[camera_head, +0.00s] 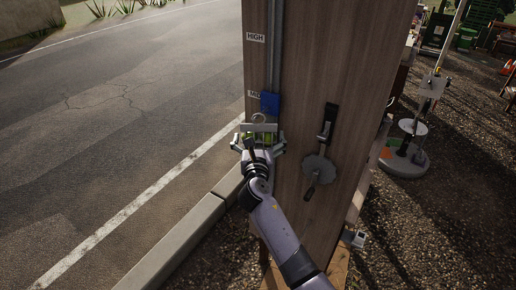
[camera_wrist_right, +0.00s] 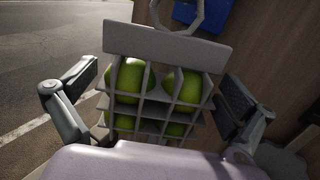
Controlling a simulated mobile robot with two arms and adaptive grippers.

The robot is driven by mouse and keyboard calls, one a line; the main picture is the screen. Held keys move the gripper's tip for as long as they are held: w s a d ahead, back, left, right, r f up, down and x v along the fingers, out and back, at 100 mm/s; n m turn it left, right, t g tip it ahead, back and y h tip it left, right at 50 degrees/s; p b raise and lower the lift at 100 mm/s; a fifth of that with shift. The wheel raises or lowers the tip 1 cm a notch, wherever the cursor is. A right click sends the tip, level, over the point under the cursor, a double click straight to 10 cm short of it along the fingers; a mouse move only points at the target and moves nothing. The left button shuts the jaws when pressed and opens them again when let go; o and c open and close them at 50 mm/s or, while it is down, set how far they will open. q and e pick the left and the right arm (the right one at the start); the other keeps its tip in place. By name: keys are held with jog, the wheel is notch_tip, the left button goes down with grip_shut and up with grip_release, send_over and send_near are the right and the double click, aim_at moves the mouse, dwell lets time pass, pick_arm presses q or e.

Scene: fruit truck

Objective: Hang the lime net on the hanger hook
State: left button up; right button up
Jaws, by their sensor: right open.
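The lime net (camera_head: 268,129) is a grey open mesh holding several green limes, with a pale header strip and a ring on top. It is upright in front of the wooden panel and shows large in the right wrist view (camera_wrist_right: 165,43). The ring overlaps the lower edge of the blue block (camera_head: 269,103) on the panel's rail, also in the wrist view (camera_wrist_right: 212,14). The hook itself is hidden, so I cannot tell whether the ring is on it. My right gripper (camera_head: 259,142) is open, its fingers spread on both sides of the net, apart from it.
The wooden panel (camera_head: 352,60) carries a vertical rail with a HIGH label (camera_head: 255,38) and a grey disc with a handle (camera_head: 319,170) to the right. A kerb (camera_head: 190,235) and road lie left. A stand with a round base (camera_head: 403,160) is on gravel at right.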

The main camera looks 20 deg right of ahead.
jog(key=v, duration=1.1)
jog(key=s+a+f+m+g+y+b, duration=0.1)
jog(key=s+f+m+g+y, duration=0.2)
jog(key=f, duration=1.4)
jog(key=s+a+f+m+g+y+b, duration=0.2)
jog(key=s+f+m+g, duration=0.15)
jog(key=f, duration=1.25)
jog(key=s+d+f+m+g+y+b, duration=0.15)
jog(key=s+f+m+g, duration=0.25)
jog(key=s+f+m, duration=0.95)
jog(key=s+d+f+m+g+b, duration=0.1)
jog(key=s+f+m, duration=0.2)
jog(key=s+f, duration=0.4)
jog(key=s+d+f+m+g+b, duration=0.1)
jog(key=s+f, duration=0.6)
jog(key=s, duration=0.7)
jog(key=s+d+f+m+g, duration=0.3)
jog(key=s+f+m, duration=0.2)
jog(key=s, duration=0.5)
jog(key=shift+s+d+f+b, duration=0.25)
jog(key=shift+f+b, duration=0.15)
jog(key=shift+f, duration=0.6)
jog(key=shift+a, duration=0.1)
